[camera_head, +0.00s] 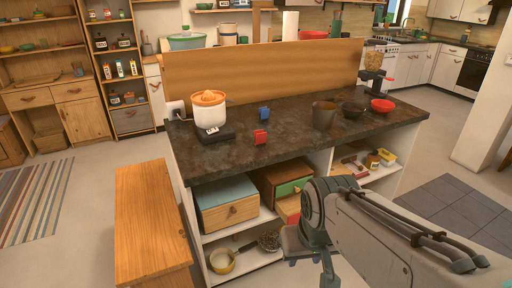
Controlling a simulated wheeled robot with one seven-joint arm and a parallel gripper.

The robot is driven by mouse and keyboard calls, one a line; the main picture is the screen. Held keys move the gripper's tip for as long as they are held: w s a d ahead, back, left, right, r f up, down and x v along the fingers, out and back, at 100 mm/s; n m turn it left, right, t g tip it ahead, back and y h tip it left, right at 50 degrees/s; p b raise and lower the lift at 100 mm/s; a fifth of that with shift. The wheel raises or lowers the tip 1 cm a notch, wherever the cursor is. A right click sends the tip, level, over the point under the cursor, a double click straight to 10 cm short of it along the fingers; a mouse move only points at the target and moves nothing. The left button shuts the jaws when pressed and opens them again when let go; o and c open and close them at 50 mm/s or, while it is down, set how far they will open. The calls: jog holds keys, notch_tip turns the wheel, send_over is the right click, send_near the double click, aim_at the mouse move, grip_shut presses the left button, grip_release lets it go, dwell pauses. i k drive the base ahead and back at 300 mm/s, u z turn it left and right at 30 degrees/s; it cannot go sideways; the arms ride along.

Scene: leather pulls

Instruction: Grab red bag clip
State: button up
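A small red bag clip (261,138) stands on the dark stone countertop (240,160), near its front edge. A small blue clip (264,113) is on the counter just behind it. My arm comes in from the lower right, and my gripper (308,262) is in front of the island and below the counter top, well apart from the red clip. The gripper is small and partly hidden by my arm, and I cannot tell whether its fingers are open.
A white and orange juicer (209,108) stands left of the clip. A wooden panel (260,70) rises behind. A wooden bench (150,215) is at front left.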

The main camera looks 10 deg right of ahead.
aim_at(257, 132)
jog(key=z, duration=1.15)
jog(key=i, duration=1.7)
jog(key=u, duration=1)
jog(key=i, duration=0.3)
jog(key=u, duration=0.25)
